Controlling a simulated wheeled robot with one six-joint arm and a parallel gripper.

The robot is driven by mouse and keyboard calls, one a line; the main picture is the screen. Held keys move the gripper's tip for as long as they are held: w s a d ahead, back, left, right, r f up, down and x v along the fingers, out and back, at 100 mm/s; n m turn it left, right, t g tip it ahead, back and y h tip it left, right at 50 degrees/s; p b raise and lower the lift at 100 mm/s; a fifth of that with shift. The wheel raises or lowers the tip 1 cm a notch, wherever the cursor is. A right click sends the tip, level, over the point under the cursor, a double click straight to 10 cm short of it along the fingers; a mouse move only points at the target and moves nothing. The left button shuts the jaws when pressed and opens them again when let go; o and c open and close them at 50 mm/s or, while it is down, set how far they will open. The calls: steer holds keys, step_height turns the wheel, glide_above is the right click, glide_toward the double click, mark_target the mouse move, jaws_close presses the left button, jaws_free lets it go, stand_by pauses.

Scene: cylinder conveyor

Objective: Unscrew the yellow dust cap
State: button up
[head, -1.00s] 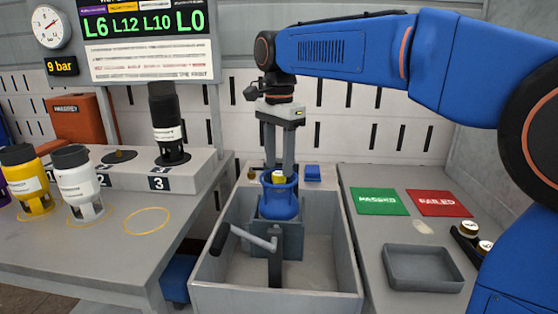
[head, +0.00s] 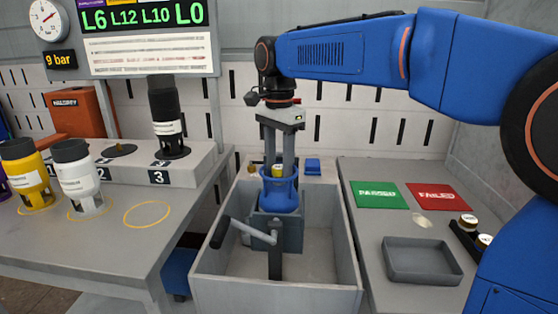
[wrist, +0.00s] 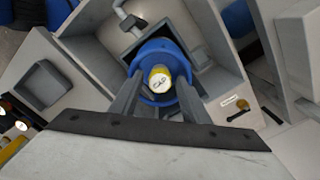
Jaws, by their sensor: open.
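A blue cylinder (head: 279,201) with an open collar stands upright in a grey vise (head: 290,235) inside a grey bin. The yellow dust cap (head: 277,171) sits in the middle of the collar. In the wrist view the cap (wrist: 160,77) shows a pale, marked top, with the blue collar (wrist: 160,48) around it. My gripper (head: 280,172) points straight down above the cylinder. Its two fingers are apart, one on each side of the cap, with their tips at the collar. Contact with the cap cannot be told.
The vise handle (head: 240,231) sticks out to the left. The bin (head: 340,255) has high walls around the vise. Left is a table with yellow, white and black cylinders; right are green and red mats and an empty grey tray (head: 425,272).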

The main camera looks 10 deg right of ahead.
jaws_close()
steer(key=n, duration=0.4)
steer(key=shift+n, duration=1)
steer(key=n, duration=0.3)
steer(key=shift+n, duration=1.5)
